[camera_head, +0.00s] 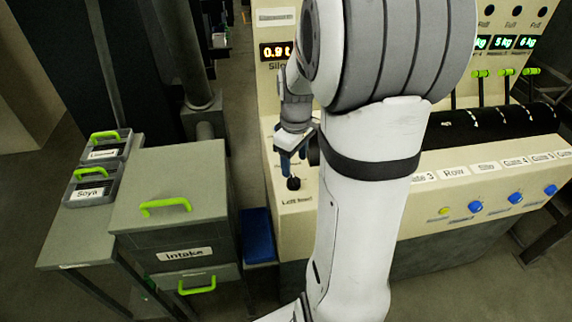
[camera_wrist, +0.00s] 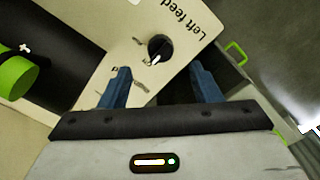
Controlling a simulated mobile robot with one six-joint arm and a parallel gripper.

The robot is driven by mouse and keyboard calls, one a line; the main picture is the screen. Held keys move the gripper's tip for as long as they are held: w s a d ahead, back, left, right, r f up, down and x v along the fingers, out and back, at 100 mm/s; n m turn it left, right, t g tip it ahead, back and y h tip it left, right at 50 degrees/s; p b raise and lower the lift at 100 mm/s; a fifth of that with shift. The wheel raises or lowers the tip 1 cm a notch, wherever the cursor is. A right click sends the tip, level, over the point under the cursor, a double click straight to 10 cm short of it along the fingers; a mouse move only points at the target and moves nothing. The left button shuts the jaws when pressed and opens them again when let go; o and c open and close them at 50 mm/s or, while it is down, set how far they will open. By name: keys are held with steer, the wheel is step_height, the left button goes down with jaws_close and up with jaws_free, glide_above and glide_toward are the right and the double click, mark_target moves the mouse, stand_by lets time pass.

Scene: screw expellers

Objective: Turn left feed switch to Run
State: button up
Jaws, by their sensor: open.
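The left feed switch is a black rotary knob (camera_head: 293,183) on the cream control panel (camera_head: 277,205), above a "Left feed" label. In the wrist view the knob (camera_wrist: 159,48) has a white pointer mark, and the labels around it are too blurred to read. My gripper (camera_head: 289,168) is just above the knob in the head view. In the wrist view my gripper (camera_wrist: 162,82) has its two blue fingers apart with nothing between them. The knob lies beyond the fingertips, a little nearer the left finger, and appears clear of both.
My arm hides the panel's middle. Levers with green grips (camera_head: 506,72) stand at the right, above blue buttons (camera_head: 515,197). An intake cabinet (camera_head: 170,215) with green handles and a side table with labelled boxes (camera_head: 92,190) stand left of the panel. A blue bin (camera_head: 258,236) sits between.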

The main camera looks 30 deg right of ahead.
mark_target(294, 178)
step_height(294, 178, down, 7)
steer(key=shift+r, duration=0.1)
steer(key=shift+c, duration=0.5)
steer(key=c, duration=0.9)
steer(key=shift+m, duration=0.3)
steer(key=m+b, duration=0.1)
steer(key=m, duration=0.4)
steer(key=shift+m, duration=0.3)
steer(key=m+b, duration=0.1)
steer(key=m, duration=0.4)
steer(key=shift+m, duration=0.3)
